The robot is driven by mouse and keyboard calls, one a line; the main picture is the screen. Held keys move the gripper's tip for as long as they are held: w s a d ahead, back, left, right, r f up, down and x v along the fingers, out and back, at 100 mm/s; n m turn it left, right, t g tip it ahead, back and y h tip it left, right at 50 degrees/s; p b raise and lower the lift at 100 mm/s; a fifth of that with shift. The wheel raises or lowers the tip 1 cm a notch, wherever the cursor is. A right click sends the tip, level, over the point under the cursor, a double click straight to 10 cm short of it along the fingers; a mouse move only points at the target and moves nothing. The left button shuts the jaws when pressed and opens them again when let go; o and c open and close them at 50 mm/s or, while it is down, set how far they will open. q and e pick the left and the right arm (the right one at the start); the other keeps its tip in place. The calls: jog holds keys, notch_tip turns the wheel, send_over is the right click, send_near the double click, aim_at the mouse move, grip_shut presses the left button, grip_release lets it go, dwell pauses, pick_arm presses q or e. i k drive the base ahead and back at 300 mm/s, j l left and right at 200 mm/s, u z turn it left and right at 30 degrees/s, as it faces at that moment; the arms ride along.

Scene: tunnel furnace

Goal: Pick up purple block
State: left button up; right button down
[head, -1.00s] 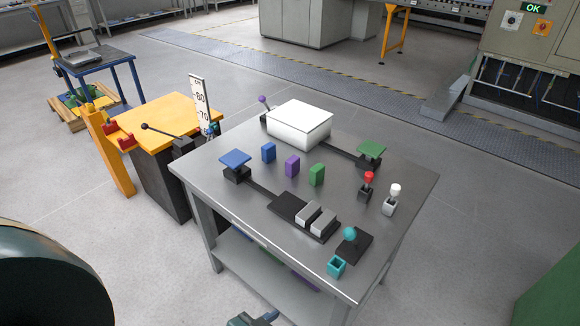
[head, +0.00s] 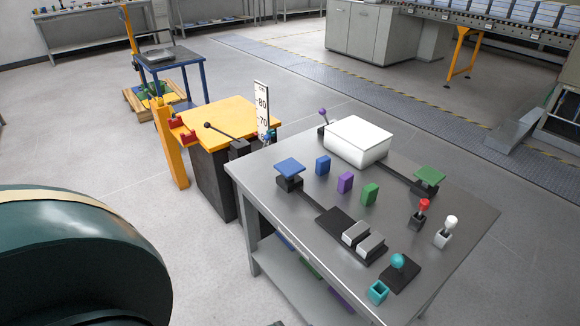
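The purple block (head: 345,182) stands upright on the grey metal table. It is between a blue block (head: 323,165) on its left and a green block (head: 370,194) on its right, with small gaps between them. Nothing holds or touches the purple block. Neither of my grippers can be made out in the head view.
A large dark green rounded body (head: 80,255) fills the near left.

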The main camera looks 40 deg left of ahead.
aim_at(346, 180)
jog(key=i+j, duration=0.1)
jog(key=j, duration=0.3)
jog(key=i+j+u, duration=0.1)
jog(key=j, duration=0.3)
jog(key=i+j, duration=0.1)
jog(key=j, duration=0.3)
jog(key=i+j+u, duration=0.1)
jog(key=j, duration=0.3)
